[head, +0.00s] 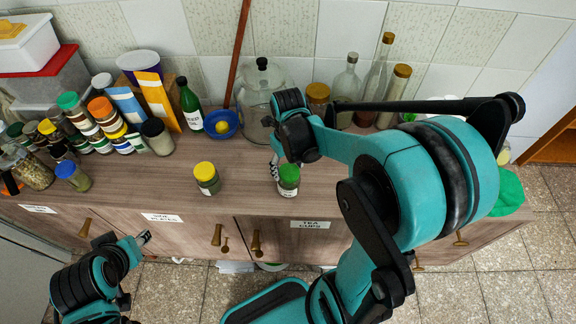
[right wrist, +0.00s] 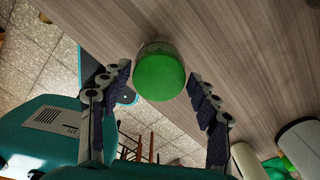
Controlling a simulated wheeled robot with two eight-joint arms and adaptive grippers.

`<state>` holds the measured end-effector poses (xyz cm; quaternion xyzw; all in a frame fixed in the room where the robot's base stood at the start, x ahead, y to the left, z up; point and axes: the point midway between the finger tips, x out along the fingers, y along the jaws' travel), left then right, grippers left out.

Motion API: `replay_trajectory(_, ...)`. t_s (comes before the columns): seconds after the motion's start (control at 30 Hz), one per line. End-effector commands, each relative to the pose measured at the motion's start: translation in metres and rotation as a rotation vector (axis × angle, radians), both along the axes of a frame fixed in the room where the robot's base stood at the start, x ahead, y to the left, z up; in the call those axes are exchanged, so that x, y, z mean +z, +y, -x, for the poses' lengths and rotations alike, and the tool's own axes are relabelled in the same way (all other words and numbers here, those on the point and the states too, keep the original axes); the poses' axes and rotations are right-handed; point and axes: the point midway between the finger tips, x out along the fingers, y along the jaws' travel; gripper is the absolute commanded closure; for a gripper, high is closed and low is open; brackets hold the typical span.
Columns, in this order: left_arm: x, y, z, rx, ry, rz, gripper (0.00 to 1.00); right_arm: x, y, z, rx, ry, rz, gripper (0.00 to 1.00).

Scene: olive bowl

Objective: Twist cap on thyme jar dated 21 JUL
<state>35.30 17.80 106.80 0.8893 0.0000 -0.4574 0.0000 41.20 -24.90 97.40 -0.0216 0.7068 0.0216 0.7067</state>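A small jar with a green lid (head: 288,174) and a pale label stands upright near the counter's front edge. Its lid (right wrist: 160,77) also shows in the right wrist view, between the fingers. A similar jar with a yellow lid (head: 205,171) stands to its left. No date is readable on either label, and I cannot tell how tightly the lids sit. My right gripper (right wrist: 159,73) is open, with one finger on each side of the green-lidded jar and gaps to both. My left gripper (head: 142,238) is low in front of the cabinet, away from the jars; its opening is too small to judge.
Several spice jars (head: 103,113) crowd the left of the counter, with a blue-lidded jar (head: 73,175) in front. A blue bowl (head: 234,133), a glass jar (head: 259,92) and bottles (head: 346,84) stand behind. The counter between the two small jars is clear.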

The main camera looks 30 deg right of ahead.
Motion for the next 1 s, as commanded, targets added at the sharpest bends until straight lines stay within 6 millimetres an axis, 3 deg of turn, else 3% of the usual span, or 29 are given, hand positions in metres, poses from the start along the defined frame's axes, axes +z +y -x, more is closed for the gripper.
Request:
replay_trajectory(0.23, 0.000, 0.000, 0.000, 0.000, 0.000, 0.000, 0.60, 0.000, 0.000, 0.000, 0.002, 0.000, 0.000, 0.27)
replay_trajectory(0.33, 0.000, 0.000, 0.000, 0.000, 0.000, 0.000, 0.60, 0.000, 0.000, 0.000, 0.002, 0.000, 0.000, 0.03)
replay_trajectory(0.73, 0.002, 0.000, 0.000, 0.000, 0.000, 0.000, 0.60, 0.002, 0.000, 0.000, 0.003, 0.000, 0.000, 0.03)
replay_trajectory(1.0, 0.019, 0.000, 0.000, 0.000, 0.000, 0.000, 0.60, 0.023, 0.000, 0.000, 0.003, 0.000, 0.000, 0.03)
